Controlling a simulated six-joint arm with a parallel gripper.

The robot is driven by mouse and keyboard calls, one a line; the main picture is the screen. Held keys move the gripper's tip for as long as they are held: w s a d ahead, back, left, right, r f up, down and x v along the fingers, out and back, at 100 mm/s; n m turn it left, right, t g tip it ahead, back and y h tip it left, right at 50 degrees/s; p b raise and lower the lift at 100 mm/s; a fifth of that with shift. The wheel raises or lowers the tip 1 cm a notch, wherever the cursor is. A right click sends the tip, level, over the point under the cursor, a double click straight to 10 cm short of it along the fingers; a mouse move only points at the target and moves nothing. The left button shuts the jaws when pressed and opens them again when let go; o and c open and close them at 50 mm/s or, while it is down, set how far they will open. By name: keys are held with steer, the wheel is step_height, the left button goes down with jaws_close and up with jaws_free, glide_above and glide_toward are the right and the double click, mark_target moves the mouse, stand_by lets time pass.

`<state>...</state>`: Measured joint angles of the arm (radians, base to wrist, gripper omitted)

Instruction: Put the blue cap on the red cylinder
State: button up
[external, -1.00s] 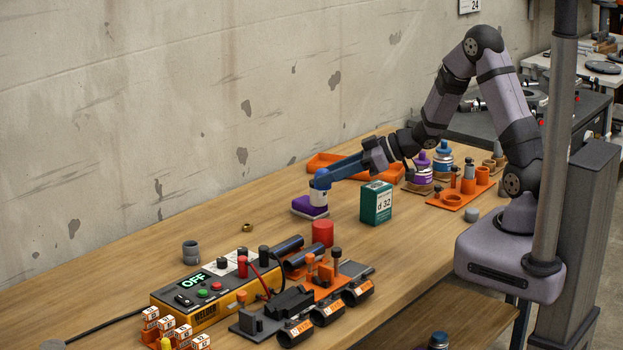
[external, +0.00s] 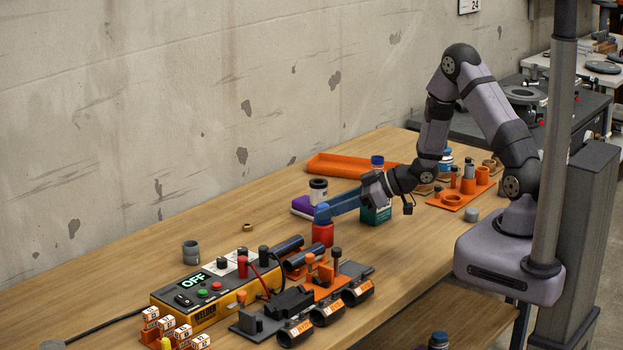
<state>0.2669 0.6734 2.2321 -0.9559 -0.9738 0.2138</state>
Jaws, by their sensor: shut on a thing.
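The red cylinder (external: 323,236) stands upright on the wooden table. My gripper (external: 322,211) reaches in from the right with blue fingers and is shut on the blue cap (external: 321,215). The cap is at the top of the red cylinder. I cannot tell whether it rests on the cylinder or is held just above it, as the fingers hide part of it. A white jar (external: 318,193) with a dark top and no blue cap stands behind, by a purple block (external: 302,206).
A green box (external: 376,217) stands just right, partly hidden by my arm. In front are an orange control box (external: 205,310) and orange fixtures with black pipes (external: 355,291). An orange tray (external: 335,165) lies at the back.

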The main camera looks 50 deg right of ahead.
steer(key=shift+f, duration=0.1)
steer(key=shift+f, duration=0.15)
steer(key=o, duration=1)
